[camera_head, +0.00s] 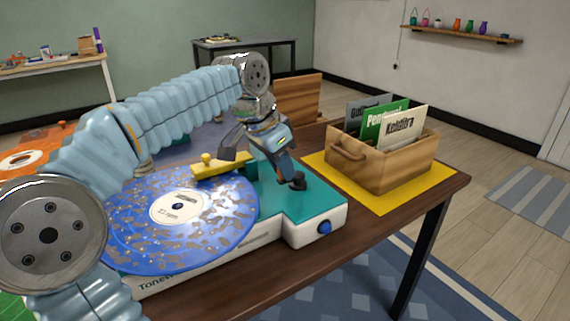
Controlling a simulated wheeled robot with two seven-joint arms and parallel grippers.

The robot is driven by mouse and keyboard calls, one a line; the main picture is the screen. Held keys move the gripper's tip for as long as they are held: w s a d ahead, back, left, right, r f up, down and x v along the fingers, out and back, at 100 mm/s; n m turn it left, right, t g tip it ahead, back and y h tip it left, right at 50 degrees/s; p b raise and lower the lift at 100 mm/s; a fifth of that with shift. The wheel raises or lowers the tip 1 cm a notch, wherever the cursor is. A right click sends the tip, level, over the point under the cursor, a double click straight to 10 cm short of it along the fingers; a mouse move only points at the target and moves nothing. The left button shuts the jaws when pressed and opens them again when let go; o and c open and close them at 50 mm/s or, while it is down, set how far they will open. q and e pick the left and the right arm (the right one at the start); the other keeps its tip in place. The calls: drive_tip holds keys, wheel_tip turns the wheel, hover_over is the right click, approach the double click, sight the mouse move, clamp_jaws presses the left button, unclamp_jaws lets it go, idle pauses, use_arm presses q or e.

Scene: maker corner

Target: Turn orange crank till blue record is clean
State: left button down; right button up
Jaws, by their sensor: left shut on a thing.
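The blue record (218,223) lies flat on the white and teal record machine (325,203). Grey-brown patches are spread over much of its face around a white label. A yellow bar with a knob (213,168) reaches over the record's far edge. My left arm arches over the record from the left. My left gripper (290,177) points down at the deck right of the record and is shut, seemingly on the orange crank, which is almost wholly hidden by the fingers. My right gripper is out of view.
A wooden crate (345,160) with upright record sleeves stands on a yellow mat (440,177) at the table's right end. A blue knob (324,227) is on the machine's front corner. An orange record (40,150) lies at the far left, partly hidden by my arm.

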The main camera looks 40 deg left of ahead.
use_arm(q)
drive_tip(key=m, duration=0.2)
drive_tip(key=w+a+m+g+h, duration=0.1)
drive_tip(key=m, duration=0.1)
drive_tip(key=m+h, duration=0.1)
drive_tip(key=m, duration=0.1)
drive_tip(key=shift+w+a+g, duration=0.25)
drive_tip(key=shift+a+g, duration=0.05)
drive_tip(key=shift+w+a+m+g+h, duration=0.1)
drive_tip(key=shift+w+m+g+h, duration=0.15)
drive_tip(key=shift+m, duration=0.8)
drive_tip(key=shift+w+a+m+g+h, duration=0.15)
drive_tip(key=shift+w+m+g, duration=0.2)
drive_tip(key=shift+m, duration=0.7)
drive_tip(key=shift+d, duration=0.1)
drive_tip(key=c, duration=1)
unclamp_jaws()
drive_tip(key=shift+c, duration=0.2)
drive_tip(key=w+v, duration=0.1)
drive_tip(key=v, duration=0.6)
drive_tip(key=shift+s+r, duration=0.25)
drive_tip(key=shift+s, duration=0.2)
